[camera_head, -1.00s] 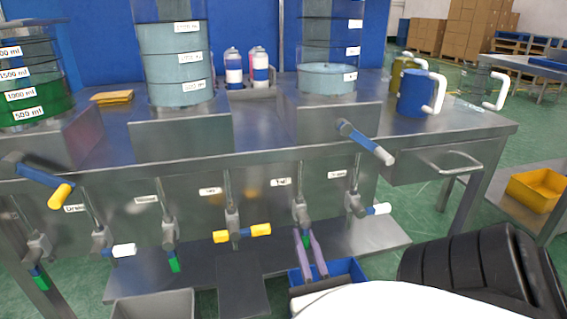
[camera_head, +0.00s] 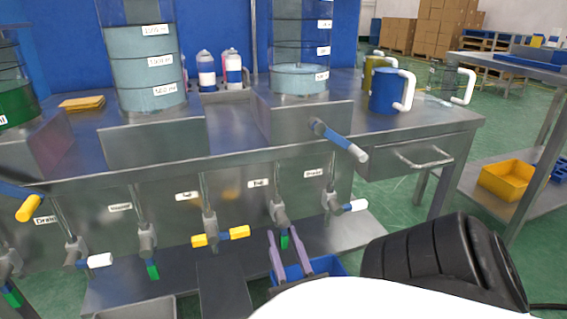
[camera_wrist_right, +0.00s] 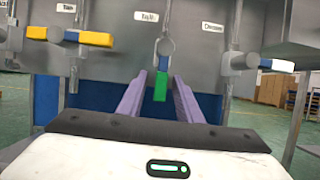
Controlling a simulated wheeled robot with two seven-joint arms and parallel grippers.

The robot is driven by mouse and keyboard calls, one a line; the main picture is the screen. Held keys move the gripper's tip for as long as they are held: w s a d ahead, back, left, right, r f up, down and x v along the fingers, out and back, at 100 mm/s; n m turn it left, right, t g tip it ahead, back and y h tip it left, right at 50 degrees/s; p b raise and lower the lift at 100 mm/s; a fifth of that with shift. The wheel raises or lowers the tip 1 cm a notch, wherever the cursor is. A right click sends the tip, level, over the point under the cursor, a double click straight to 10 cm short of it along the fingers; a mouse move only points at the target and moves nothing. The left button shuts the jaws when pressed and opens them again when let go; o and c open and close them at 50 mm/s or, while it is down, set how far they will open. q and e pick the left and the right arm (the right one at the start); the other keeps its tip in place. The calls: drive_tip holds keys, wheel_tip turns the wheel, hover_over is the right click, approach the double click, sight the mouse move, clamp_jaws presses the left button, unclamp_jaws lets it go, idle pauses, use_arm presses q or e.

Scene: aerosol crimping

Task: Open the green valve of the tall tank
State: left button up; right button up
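The green valve handle (camera_head: 284,242) hangs down from the pipe under the label that appears to read "Tall", on the front of the steel bench. It also shows in the right wrist view (camera_wrist_right: 160,87). My right gripper (camera_head: 285,236) points at it with two purple fingers spread apart. In the right wrist view, the fingers (camera_wrist_right: 160,82) lie on either side of the green handle, with gaps visible. The tall tank (camera_head: 300,35) with pale blue liquid stands above on the bench. My left gripper is out of view.
A yellow-handled valve (camera_head: 221,236) is left of the green one, and a white-tipped blue handle (camera_head: 348,207) is to the right. A larger blue-and-white lever (camera_head: 338,140) sticks out above. A blue bin (camera_head: 328,267) lies below the fingers.

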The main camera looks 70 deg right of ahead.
use_arm(q)
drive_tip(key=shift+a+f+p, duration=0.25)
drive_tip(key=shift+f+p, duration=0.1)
drive_tip(key=shift+p, duration=0.05)
use_arm(e)
drive_tip(key=v, duration=1)
drive_tip(key=shift+s+a+f, duration=0.1)
drive_tip(key=shift+s, duration=0.05)
